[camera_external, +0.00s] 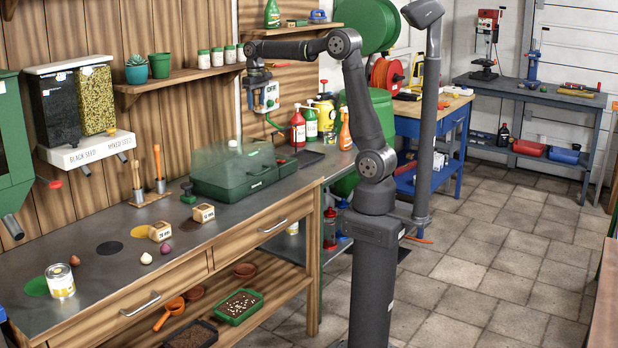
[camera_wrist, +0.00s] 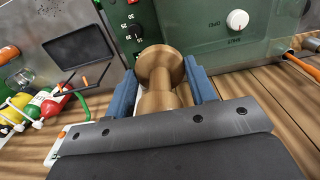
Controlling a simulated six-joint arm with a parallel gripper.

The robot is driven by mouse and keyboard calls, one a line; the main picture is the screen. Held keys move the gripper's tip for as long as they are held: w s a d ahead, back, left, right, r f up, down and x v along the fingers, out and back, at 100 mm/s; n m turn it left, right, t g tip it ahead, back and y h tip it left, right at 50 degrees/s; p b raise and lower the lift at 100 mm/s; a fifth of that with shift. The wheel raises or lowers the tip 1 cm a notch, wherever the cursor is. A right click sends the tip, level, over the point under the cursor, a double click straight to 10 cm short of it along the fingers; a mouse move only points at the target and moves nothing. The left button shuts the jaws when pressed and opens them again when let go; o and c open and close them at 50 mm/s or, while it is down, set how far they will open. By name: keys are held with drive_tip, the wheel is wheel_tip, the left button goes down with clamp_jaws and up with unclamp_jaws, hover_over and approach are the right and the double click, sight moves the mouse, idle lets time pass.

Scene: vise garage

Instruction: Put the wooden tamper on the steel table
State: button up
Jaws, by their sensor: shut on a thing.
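The wooden tamper (camera_wrist: 160,72), a turned pale-brown piece with a round flat end and a narrower waist, is between the blue fingers of my gripper (camera_wrist: 164,88) in the wrist view. The fingers are shut on it from both sides. The steel table (camera_external: 125,225) is the long bench with a dark grey top over wooden drawers. Its top also shows in the wrist view (camera_wrist: 40,25).
A green propagator (camera_external: 235,178) with a clear lid stands on the bench, near my gripper. A white control box (camera_external: 267,97) is on the wall. Spray bottles (camera_external: 298,128) stand right.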

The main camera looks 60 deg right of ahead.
drive_tip(key=w+a+r, duration=0.1)
drive_tip(key=w+a, duration=0.2)
drive_tip(key=a, duration=0.7)
hover_over(189, 211)
wheel_tip(189, 211, down, 29)
drive_tip(key=shift+f, duration=0.1)
drive_tip(key=o, duration=1.1)
